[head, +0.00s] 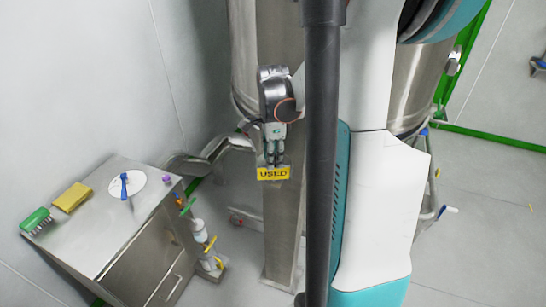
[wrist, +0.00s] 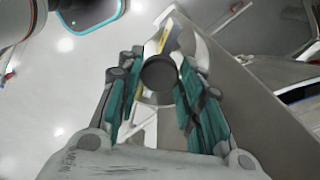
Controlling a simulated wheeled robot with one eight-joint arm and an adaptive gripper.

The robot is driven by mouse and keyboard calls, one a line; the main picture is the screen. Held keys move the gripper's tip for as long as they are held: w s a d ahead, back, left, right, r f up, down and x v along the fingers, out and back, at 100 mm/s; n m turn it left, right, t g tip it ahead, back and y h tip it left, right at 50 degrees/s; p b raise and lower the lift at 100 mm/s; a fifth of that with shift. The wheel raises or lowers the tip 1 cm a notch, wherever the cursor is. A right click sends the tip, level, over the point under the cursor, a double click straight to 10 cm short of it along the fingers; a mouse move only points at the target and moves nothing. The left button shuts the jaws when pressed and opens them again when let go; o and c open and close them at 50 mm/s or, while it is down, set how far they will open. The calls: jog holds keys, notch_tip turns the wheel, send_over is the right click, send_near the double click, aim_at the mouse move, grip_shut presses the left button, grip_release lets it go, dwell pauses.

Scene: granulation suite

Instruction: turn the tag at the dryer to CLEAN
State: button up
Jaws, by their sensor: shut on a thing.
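The tag (head: 273,174) is a yellow plate reading USED, facing the head camera at the front of a steel post (head: 283,220). My gripper (head: 274,158) comes down from above, with its fingertips at the top edge of the tag. In the wrist view, my gripper (wrist: 158,90) has its teal finger pads on both sides of a dark round piece (wrist: 159,73). A thin yellow edge of the tag (wrist: 164,42) shows just beyond it. The gripper is shut on the tag. The tag's other face is hidden.
A steel cabinet (head: 115,225) at left carries a green brush (head: 36,220), a yellow sponge (head: 72,197) and a white disc with a blue handle (head: 125,186). Steel vessels stand behind my arm. Open floor lies at right.

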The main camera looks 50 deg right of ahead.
jog(key=n+b, duration=0.1)
jog(key=n, duration=1.4)
jog(key=shift+s+n+b, duration=0.1)
jog(key=shift+n+b, duration=0.2)
jog(key=shift+b, duration=0.1)
jog(key=n, duration=0.3)
jog(key=shift+n, duration=0.3)
jog(key=n, duration=0.8)
jog(key=shift+b, duration=0.3)
jog(key=shift+d+n, duration=0.1)
jog(key=shift+n, duration=1.8)
